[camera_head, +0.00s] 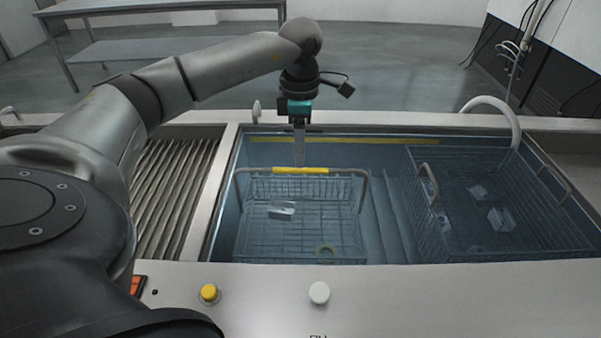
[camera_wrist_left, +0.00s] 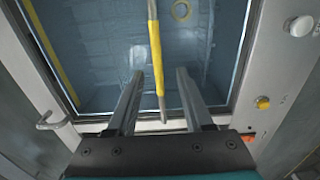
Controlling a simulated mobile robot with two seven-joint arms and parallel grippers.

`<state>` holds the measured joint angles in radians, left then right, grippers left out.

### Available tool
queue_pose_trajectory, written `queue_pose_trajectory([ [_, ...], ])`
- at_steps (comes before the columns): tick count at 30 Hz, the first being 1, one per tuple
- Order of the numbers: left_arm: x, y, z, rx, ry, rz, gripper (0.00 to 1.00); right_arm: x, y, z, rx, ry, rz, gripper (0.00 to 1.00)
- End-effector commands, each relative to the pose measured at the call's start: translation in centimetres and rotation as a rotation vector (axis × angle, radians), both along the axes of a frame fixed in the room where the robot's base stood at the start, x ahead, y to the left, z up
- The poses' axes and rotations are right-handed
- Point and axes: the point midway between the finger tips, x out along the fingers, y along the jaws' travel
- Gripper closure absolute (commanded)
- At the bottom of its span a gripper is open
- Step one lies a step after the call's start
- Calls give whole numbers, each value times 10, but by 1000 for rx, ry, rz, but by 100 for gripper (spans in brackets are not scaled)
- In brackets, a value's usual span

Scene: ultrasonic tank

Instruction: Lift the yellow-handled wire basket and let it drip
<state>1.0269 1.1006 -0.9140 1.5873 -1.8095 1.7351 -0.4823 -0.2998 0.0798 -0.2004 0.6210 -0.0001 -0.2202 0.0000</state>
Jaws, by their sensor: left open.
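The wire basket (camera_head: 360,225) sits low in the blue tank, left of its middle. Its grey handle stands up over it with a yellow grip (camera_head: 300,170) on top, which also shows in the left wrist view (camera_wrist_left: 156,50). A metal block and a yellowish ring lie in the basket. My left gripper (camera_head: 300,160) points down from above at the yellow grip. In the left wrist view its open fingers (camera_wrist_left: 160,75) lie either side of the handle's line, with no visible contact. Whether the grip is at fingertip depth is unclear. My right gripper is out of view.
A second wire basket (camera_head: 455,245) with blocks in it stands in the tank's right part. A ribbed drain rack (camera_head: 170,190) lies left of the tank. A pale curved hose (camera_head: 497,104) is at the back right. A yellow button (camera_head: 208,293) and white button (camera_head: 319,292) are in front.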

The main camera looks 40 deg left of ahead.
Motion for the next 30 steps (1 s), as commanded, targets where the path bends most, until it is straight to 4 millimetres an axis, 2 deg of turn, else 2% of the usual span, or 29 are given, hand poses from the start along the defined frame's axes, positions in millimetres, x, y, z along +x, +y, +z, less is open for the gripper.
queue_pose_trajectory([
  [1, 0, 0, -14, 0, 3, 1, 49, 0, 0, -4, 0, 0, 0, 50],
  [4, 0, 0, -31, -1, 2, 0, 49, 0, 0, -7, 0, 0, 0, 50],
  [14, 1, 0, -52, -2, -1, 0, 49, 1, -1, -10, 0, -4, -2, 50],
  [22, 3, 1, -92, -3, 0, 0, 49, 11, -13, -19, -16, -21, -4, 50],
  [25, 3, 1, -98, -3, -1, -1, 49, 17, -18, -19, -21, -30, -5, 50],
  [30, 3, 1, -97, -2, -2, -1, 49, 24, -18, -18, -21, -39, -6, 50],
])
